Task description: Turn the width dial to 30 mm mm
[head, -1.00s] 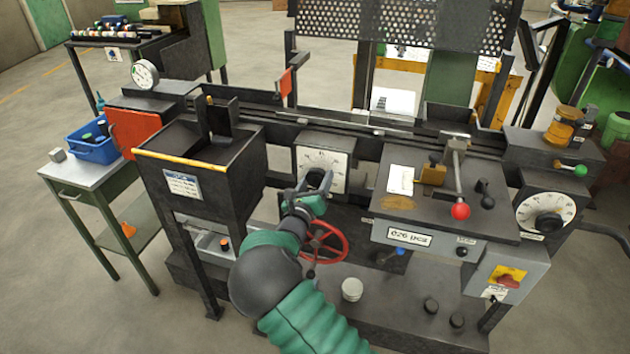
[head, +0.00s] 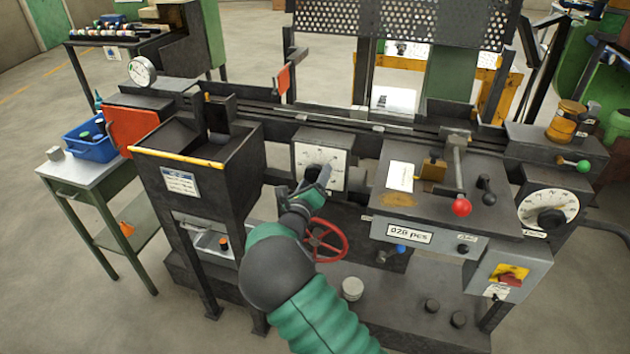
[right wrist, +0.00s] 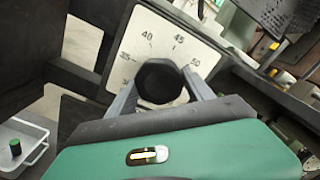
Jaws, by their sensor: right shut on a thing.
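The width dial has a white square plate (head: 333,158) on the front of the machine, left of centre. In the right wrist view its plate (right wrist: 192,50) shows the numbers 35, 40, 45 and 50; a further number at lower left is partly hidden. Its black faceted knob (right wrist: 160,82) sits between the fingers of my right gripper (right wrist: 164,98), which is shut on it. In the head view my right gripper (head: 312,180) covers much of the knob. I cannot make out the knob's pointer. My left gripper is not in view.
A second round dial (head: 548,210) is at the machine's right end. A red handwheel (head: 326,240) is just below my right gripper. A dark hopper with a yellow edge (head: 178,157) stands to the left. A red-knobbed lever (head: 461,207) rises from the tabletop at right.

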